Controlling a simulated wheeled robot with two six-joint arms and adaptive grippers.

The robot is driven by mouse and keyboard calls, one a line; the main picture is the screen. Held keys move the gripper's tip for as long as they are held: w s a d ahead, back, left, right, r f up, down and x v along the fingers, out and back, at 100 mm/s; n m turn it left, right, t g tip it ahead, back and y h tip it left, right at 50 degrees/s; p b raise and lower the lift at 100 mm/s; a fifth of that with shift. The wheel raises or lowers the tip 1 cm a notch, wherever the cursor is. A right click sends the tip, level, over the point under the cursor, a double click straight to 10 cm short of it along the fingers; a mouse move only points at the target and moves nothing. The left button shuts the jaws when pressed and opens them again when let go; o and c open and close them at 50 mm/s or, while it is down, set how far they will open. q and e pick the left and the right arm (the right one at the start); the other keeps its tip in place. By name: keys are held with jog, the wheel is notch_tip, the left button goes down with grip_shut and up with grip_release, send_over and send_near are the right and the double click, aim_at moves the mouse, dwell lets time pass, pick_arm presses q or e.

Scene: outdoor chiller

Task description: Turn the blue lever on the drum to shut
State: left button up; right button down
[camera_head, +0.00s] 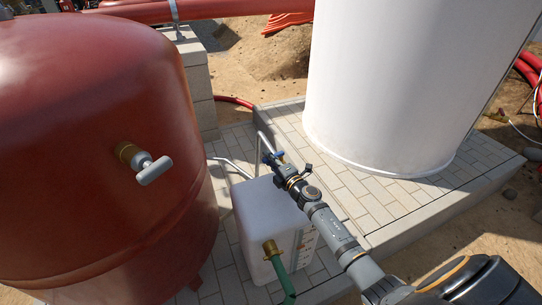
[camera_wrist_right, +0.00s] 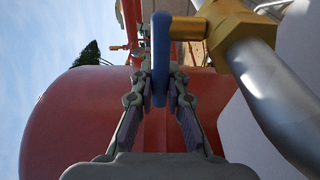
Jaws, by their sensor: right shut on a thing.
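The blue lever (camera_wrist_right: 161,52) is upright in the right wrist view, beside a brass valve body (camera_wrist_right: 232,28) on a silver pipe (camera_wrist_right: 280,95). My right gripper (camera_wrist_right: 160,86) is shut on the lower part of the lever, with one finger on each side. In the head view my right gripper (camera_head: 271,162) is above the pale container (camera_head: 262,207), and only a small blue piece of the lever (camera_head: 280,153) shows there. The valve body is mostly hidden by the gripper in that view. My left gripper is not in view.
A large red tank (camera_head: 85,120) with a grey T-handle (camera_head: 154,170) on a brass fitting stands at left. A white cylinder (camera_head: 390,80) stands on a paved plinth (camera_head: 375,205) behind my right arm. A green hose (camera_head: 279,272) leaves the container's front. Silver pipes (camera_head: 232,166) rise behind the container.

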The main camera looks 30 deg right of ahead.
jog(key=shift+w+m+h, duration=0.3)
jog(key=shift+m+h, duration=0.3)
jog(key=shift+h, duration=0.2)
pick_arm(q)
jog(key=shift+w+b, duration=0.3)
pick_arm(e)
jog(key=shift+w+m+h, duration=0.2)
jog(key=shift+m+h, duration=0.2)
jog(key=shift+h, duration=0.4)
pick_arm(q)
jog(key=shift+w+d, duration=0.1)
pick_arm(e)
jog(key=c, duration=1.3)
grip_release()
jog(key=s, duration=0.8)
jog(key=s+a, duration=0.1)
jog(key=s, duration=0.3)
jog(key=shift+d+h, duration=0.15)
jog(key=shift+h, duration=0.15)
